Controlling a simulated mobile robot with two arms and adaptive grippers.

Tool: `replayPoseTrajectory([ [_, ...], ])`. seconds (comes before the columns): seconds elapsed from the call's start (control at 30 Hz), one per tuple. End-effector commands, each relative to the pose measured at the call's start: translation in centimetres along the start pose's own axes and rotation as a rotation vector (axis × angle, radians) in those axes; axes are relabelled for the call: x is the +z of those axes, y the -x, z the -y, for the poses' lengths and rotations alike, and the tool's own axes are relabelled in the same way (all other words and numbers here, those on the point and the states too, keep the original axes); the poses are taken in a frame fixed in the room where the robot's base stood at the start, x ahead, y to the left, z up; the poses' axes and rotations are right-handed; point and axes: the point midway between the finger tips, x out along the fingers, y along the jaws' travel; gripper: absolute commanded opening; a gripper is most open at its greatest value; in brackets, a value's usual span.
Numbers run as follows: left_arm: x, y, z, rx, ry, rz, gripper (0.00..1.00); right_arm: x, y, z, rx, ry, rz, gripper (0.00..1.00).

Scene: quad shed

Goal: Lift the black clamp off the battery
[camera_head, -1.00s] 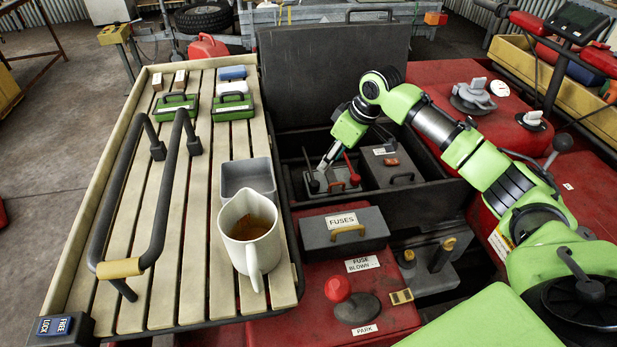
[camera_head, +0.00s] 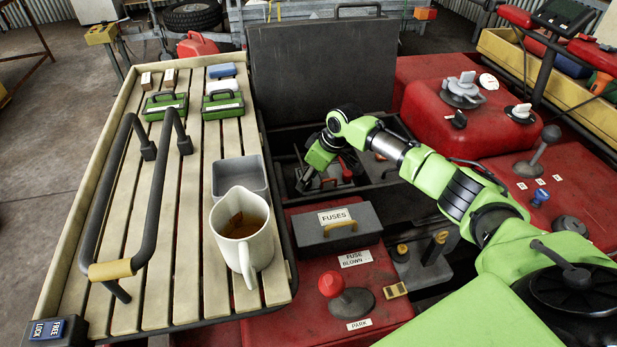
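My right gripper (camera_head: 303,184) reaches down into the dark open compartment behind the fuse box. Its fingers are small and dark against the box, so I cannot tell whether they are open or shut. The battery (camera_head: 343,183) lies low in that compartment, mostly shadowed and partly covered by my arm. A red clamp (camera_head: 346,171) shows on it, just right of my wrist. I cannot make out the black clamp separately; it sat at the battery's left side, where my fingers now are. My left gripper is not in view.
The raised dark lid (camera_head: 328,75) stands behind the compartment. The grey fuse box (camera_head: 336,226) and a red-knobbed lever (camera_head: 332,284) are in front. On the left, a slatted rack (camera_head: 135,290) holds a jug (camera_head: 243,240) and a grey tray (camera_head: 240,178).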

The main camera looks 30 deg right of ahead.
Motion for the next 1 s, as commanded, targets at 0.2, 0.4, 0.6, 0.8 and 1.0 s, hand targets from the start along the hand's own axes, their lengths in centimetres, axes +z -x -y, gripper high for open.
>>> replayPoseTrajectory([
  [0.2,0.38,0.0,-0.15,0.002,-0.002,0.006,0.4,-0.01,0.01,0.05,-0.001,0.0,0.0,0.0],
  [0.4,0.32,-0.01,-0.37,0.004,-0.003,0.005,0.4,-0.02,-0.03,0.13,-0.002,0.002,0.0,0.0],
  [0.6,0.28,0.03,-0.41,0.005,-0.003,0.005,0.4,-0.05,-0.02,0.15,-0.003,0.002,-0.001,0.0],
  [0.8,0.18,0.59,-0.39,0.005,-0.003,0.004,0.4,-0.36,0.5,0.09,-0.003,0.001,-0.001,0.0],
  [1.0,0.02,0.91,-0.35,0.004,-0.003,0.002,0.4,-0.67,0.92,-0.05,-0.001,0.001,-0.004,0.0],
])
